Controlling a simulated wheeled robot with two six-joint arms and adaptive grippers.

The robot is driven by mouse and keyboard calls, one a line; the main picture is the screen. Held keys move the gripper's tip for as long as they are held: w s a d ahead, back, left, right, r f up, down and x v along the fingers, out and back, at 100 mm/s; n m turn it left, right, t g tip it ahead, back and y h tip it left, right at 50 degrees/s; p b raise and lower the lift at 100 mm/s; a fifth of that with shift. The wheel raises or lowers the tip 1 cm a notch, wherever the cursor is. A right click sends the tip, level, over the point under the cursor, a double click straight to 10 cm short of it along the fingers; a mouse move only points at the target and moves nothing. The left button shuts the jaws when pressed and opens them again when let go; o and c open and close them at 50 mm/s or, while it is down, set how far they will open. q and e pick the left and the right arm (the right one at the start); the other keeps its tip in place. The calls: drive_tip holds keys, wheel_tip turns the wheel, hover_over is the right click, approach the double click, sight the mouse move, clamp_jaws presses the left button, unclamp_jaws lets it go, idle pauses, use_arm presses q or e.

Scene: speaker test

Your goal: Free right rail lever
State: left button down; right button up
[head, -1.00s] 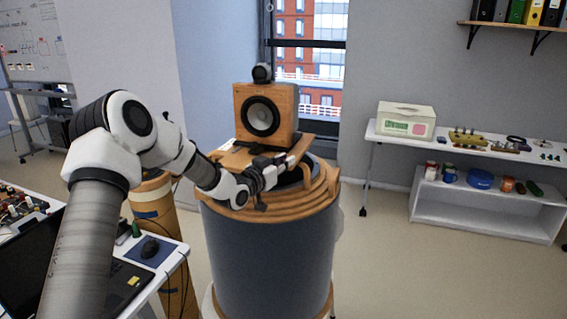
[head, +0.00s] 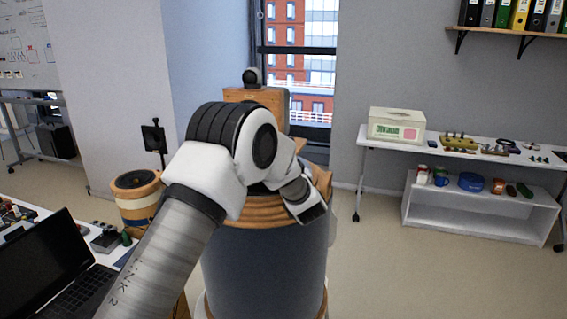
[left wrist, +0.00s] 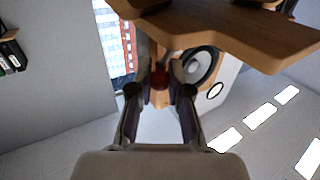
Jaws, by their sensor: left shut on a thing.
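In the left wrist view my left gripper (left wrist: 161,75) is shut on a small red piece (left wrist: 160,80), which looks like the rail lever. Its full shape is hidden by the fingers. A wooden plate (left wrist: 235,35) lies above the fingers there, and the speaker (left wrist: 200,66) with its dark cone shows behind them. The speaker stands over a grey round pedestal (head: 265,262) with a stepped wooden rim (head: 262,212). My right gripper is out of view.
A laptop (head: 50,262) lies on the desk at the left, and a wooden drum (head: 136,198) stands behind it. A white bench (head: 380,143) with a boxed instrument (head: 397,125) and small parts stands at the right. The floor between pedestal and bench is clear.

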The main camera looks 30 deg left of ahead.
use_arm(q)
drive_tip(key=shift+w+d+n+g+y+p, duration=0.1)
drive_tip(key=shift+w+n+g+y+p, duration=0.2)
drive_tip(key=shift+n+g+y, duration=0.55)
drive_tip(key=shift+w+d+n+g+y+p, duration=0.1)
drive_tip(key=shift+w+n+g+y+p, duration=0.2)
drive_tip(key=shift+n+g+y, duration=0.6)
drive_tip(key=shift+w+d+n+g+y+p, duration=0.15)
drive_tip(key=shift+n+g+y+p, duration=0.3)
drive_tip(key=shift+g, duration=0.7)
drive_tip(key=shift+a, duration=0.15)
drive_tip(key=c, duration=1.1)
unclamp_jaws()
drive_tip(key=shift+w+a, duration=0.1)
drive_tip(key=v, duration=1.2)
